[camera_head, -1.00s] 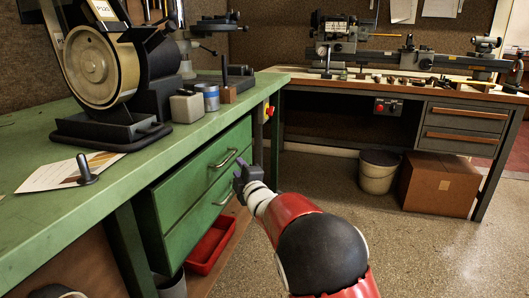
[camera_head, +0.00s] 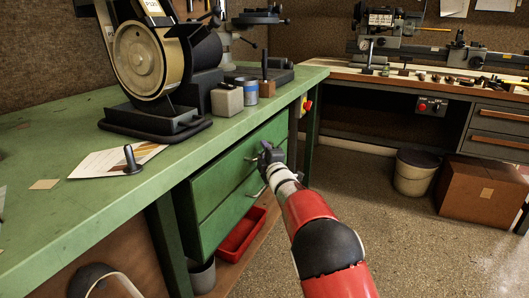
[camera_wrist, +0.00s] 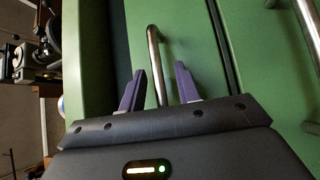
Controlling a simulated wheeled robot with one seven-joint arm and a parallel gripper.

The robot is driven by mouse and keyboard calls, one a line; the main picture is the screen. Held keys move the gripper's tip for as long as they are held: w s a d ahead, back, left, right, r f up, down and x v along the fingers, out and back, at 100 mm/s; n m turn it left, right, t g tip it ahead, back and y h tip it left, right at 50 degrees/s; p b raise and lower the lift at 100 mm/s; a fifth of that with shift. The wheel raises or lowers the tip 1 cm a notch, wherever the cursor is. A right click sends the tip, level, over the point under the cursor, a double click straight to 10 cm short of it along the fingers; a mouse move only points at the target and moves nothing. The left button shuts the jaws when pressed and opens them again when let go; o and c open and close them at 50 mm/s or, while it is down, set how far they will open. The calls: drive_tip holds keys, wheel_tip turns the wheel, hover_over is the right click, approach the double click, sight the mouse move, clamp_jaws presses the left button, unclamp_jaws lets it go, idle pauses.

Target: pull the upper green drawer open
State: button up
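The upper green drawer (camera_head: 222,165) is under the green bench top and looks closed. Its metal bar handle (camera_wrist: 152,45) shows clearly in the wrist view. My gripper (camera_head: 266,153) is in front of the drawer at the upper handle and partly covers it in the head view. In the wrist view, my gripper (camera_wrist: 159,85) has its two purple fingers apart, one on each side of the handle bar. A gap shows between the bar and each finger. The lower green drawer (camera_head: 228,213) sits just below, with its own handle (camera_wrist: 308,28).
The green bench (camera_head: 65,215) carries a grinder (camera_head: 140,60), a grey block and a blue tin. A red tray (camera_head: 240,235) lies below the drawers. A bucket (camera_head: 414,173) and cardboard box (camera_head: 482,190) stand at right. The floor in front is clear.

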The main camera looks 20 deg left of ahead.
clamp_jaws()
drive_tip(key=shift+d+f, duration=0.1)
drive_tip(key=shift+d, duration=0.05)
drive_tip(key=s+d+b, duration=0.2)
drive_tip(key=d+b, duration=0.8)
drive_tip(key=d, duration=1.4)
unclamp_jaws()
